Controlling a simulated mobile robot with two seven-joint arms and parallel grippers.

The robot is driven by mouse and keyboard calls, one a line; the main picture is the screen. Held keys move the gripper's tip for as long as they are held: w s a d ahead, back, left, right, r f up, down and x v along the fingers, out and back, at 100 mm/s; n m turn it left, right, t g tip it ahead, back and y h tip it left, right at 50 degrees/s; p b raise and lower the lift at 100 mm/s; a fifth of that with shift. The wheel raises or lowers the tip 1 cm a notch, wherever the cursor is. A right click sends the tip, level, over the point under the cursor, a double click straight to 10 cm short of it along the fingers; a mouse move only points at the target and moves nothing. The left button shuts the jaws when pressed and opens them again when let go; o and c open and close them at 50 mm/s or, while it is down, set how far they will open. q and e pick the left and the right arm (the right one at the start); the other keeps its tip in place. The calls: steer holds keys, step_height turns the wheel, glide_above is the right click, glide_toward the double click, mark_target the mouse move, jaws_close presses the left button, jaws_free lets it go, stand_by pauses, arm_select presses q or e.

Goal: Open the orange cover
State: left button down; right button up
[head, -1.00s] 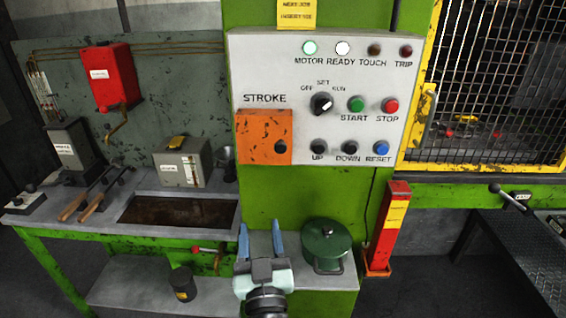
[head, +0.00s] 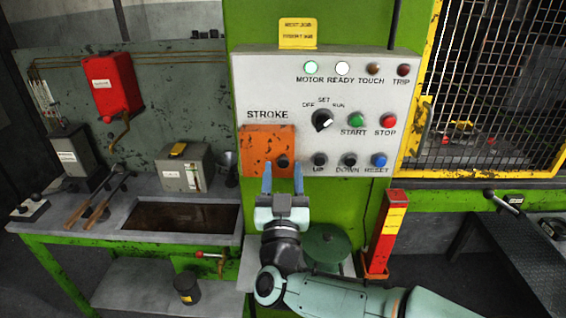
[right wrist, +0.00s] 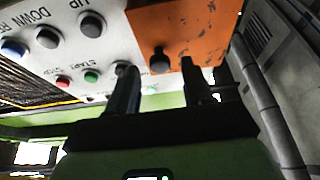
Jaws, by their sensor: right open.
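The orange cover (head: 262,150) is a worn square plate under the word STROKE at the lower left of the white control panel (head: 330,92). It lies flat and closed against the panel, with a black knob (head: 283,162) near its lower right corner. My right gripper (head: 283,178) is open and empty, its blue fingertips pointing up just below the knob. In the right wrist view the orange cover (right wrist: 190,30) and its black knob (right wrist: 159,60) show ahead, with the knob between the lines of the two fingers (right wrist: 158,82) and apart from them. My left gripper is out of view.
Buttons UP (head: 320,160), DOWN (head: 349,160) and RESET (head: 379,160) sit right of the cover. A red post (head: 384,232) stands at right. A grey box (head: 183,168) stands on the left bench.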

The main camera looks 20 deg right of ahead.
steer(key=shift+w+d+r, duration=0.15)
steer(key=shift+w+r, duration=0.05)
steer(key=shift+w, duration=0.35)
steer(key=shift+s, duration=0.1)
jaws_close()
